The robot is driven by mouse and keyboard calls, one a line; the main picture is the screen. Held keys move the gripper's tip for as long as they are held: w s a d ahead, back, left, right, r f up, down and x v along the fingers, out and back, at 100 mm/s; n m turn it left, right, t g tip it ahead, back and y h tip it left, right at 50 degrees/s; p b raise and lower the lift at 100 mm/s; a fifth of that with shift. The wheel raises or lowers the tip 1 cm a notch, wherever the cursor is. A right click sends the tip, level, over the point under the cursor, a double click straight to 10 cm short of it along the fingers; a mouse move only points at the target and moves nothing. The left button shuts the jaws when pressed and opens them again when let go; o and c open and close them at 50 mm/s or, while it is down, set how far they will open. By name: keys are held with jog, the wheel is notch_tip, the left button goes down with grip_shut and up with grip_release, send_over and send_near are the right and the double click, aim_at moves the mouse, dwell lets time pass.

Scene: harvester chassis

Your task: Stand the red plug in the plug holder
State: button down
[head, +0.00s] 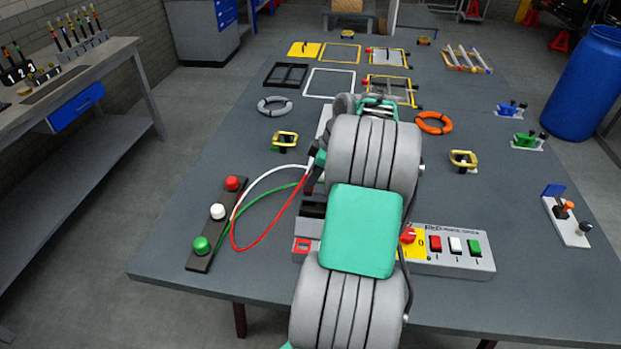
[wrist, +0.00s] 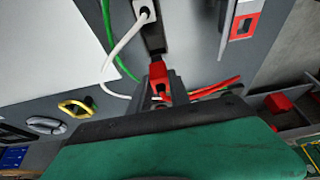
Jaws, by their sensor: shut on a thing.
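The red plug (wrist: 160,78) is between the dark fingers of my gripper (wrist: 157,73) in the wrist view. My gripper is shut on it. A red cable (wrist: 215,87) runs off to the right behind the plug. Just beyond the plug is a dark slotted strip (wrist: 155,38), which may be the plug holder. A white plug (wrist: 144,11) with a white cable is at its far end. I cannot tell whether the red plug touches the strip. In the head view my arm hides the red plug, and the red cable (head: 262,246) loops toward it.
A black strip with red, white and green knobs (head: 218,212) lies on the table (head: 170,255) at left, with cables rising from it. A switch box (head: 452,262) stands right of my arm. An orange ring (head: 433,122) and a grey ring (head: 275,106) lie farther back.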

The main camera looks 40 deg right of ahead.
aim_at(311, 195)
jog(key=shift+f+b, duration=2.95)
jog(key=shift+f, duration=0.5)
jog(key=c, duration=1.1)
grip_release()
jog(key=shift+c, duration=0.2)
jog(key=v, duration=0.8)
jog(key=shift+p, duration=0.3)
jog(key=shift+f, duration=0.1)
